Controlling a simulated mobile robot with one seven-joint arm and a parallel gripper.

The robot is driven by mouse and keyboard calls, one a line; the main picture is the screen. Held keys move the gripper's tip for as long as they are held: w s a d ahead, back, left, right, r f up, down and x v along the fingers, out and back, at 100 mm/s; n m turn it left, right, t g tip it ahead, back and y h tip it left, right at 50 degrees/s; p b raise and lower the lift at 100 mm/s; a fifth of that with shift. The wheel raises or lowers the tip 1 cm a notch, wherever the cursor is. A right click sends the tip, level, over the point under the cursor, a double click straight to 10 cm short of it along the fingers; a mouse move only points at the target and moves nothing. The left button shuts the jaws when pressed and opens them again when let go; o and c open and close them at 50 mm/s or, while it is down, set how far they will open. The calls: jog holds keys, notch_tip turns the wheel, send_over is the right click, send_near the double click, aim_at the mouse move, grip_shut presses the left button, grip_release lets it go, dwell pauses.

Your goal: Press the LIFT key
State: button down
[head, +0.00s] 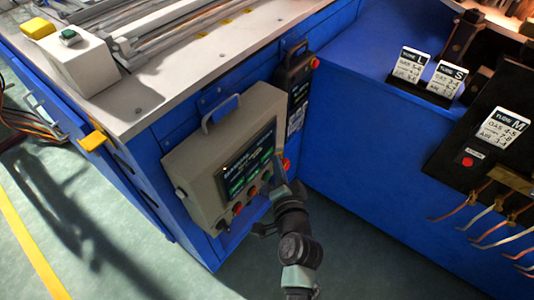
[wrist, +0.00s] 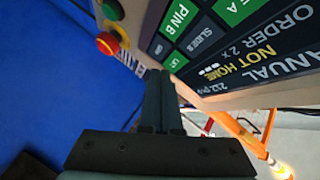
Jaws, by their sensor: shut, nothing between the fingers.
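The grey control panel (head: 190,163) hangs on the blue cabinet, with a dark screen (head: 240,155) bearing green keys. In the wrist view the screen (wrist: 262,65) is seen close up and turned, reading MANUAL, ORDER and NOT HOME. A small green key with partly readable lettering, apparently LIFT (wrist: 176,62), lies at the screen's edge. My gripper (wrist: 160,76) is shut and empty, its fingertips close to that key; I cannot tell whether they touch. In the head view my gripper (head: 279,168) is at the panel's right side and hides part of it.
A red and yellow stop button (wrist: 108,43) and a green button (wrist: 113,10) are near my fingertips. A blue bench with a black board (head: 450,165) stands at right. The floor at lower left is clear.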

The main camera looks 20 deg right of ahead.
jog(key=shift+s+d+b, duration=0.7)
jog(key=shift+s+d, duration=0.1)
jog(key=shift+s, duration=0.2)
jog(key=shift+s+d+b, duration=0.65)
jog(key=shift+s+d, duration=0.1)
jog(key=shift+s, duration=0.2)
